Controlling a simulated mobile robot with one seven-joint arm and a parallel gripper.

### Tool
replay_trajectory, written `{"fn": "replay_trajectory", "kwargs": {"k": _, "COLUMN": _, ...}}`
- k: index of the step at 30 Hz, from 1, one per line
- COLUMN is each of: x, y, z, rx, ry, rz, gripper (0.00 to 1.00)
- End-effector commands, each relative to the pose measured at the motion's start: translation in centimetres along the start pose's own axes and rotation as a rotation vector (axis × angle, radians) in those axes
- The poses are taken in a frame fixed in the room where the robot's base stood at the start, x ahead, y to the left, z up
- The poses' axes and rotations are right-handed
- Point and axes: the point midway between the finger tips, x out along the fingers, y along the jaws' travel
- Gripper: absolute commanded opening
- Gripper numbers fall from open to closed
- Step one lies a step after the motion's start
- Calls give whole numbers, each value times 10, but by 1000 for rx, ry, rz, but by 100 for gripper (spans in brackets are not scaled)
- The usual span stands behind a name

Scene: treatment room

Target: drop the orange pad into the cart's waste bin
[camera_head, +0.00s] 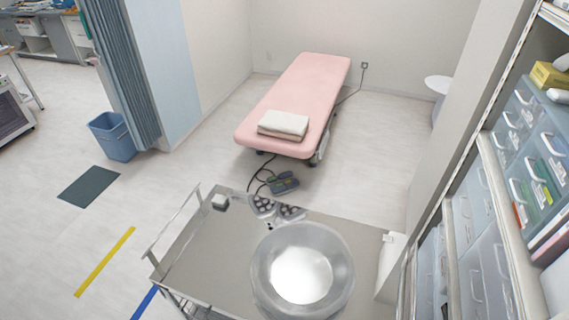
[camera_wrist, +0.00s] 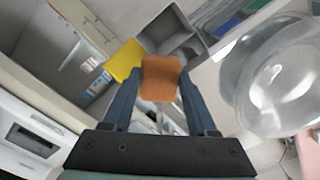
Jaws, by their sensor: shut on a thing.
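The orange pad (camera_wrist: 160,79) is held between the two dark blue fingers of my gripper (camera_wrist: 160,92) in the wrist view. The pad and my gripper do not show in the head view. The steel cart (camera_head: 215,262) stands at the bottom of the head view, with a large shiny round bowl (camera_head: 340,268) on its top. In the wrist view a similar bowl (camera_wrist: 235,85) is at the right, apart from the pad. A pale upright piece (camera_head: 390,262) is at the cart's right edge; I cannot tell whether it is the waste bin.
In the wrist view, a grey divided box (camera_wrist: 197,48) and a yellow thing (camera_wrist: 122,60) lie behind the pad. A blue bin (camera_head: 112,137) stands on the floor by the curtain. A pink bed (camera_head: 300,85) is beyond the cart; drawer shelves (camera_head: 478,235) border the right.

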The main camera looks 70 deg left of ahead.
Motion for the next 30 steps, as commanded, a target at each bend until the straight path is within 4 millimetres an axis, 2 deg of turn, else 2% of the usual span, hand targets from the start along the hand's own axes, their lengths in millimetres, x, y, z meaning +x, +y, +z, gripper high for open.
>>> {"fn": "replay_trajectory", "kwargs": {"k": 1, "x": 13, "y": 0, "z": 0, "rx": 0, "ry": 0, "rz": 0, "gripper": 6}}
{"fn": "replay_trajectory", "kwargs": {"k": 7, "x": 36, "y": 0, "z": 0, "rx": 0, "ry": 0, "rz": 0, "gripper": 6}}
{"fn": "replay_trajectory", "kwargs": {"k": 11, "x": 41, "y": 0, "z": 0, "rx": 0, "ry": 0, "rz": 0, "gripper": 6}}
{"fn": "replay_trajectory", "kwargs": {"k": 19, "x": 40, "y": 0, "z": 0, "rx": 0, "ry": 0, "rz": 0, "gripper": 6}}
{"fn": "replay_trajectory", "kwargs": {"k": 20, "x": 40, "y": 0, "z": 0, "rx": 0, "ry": 0, "rz": 0, "gripper": 64}}
{"fn": "replay_trajectory", "kwargs": {"k": 25, "x": 40, "y": 0, "z": 0, "rx": 0, "ry": 0, "rz": 0, "gripper": 93}}
{"fn": "replay_trajectory", "kwargs": {"k": 30, "x": 40, "y": 0, "z": 0, "rx": 0, "ry": 0, "rz": 0, "gripper": 93}}
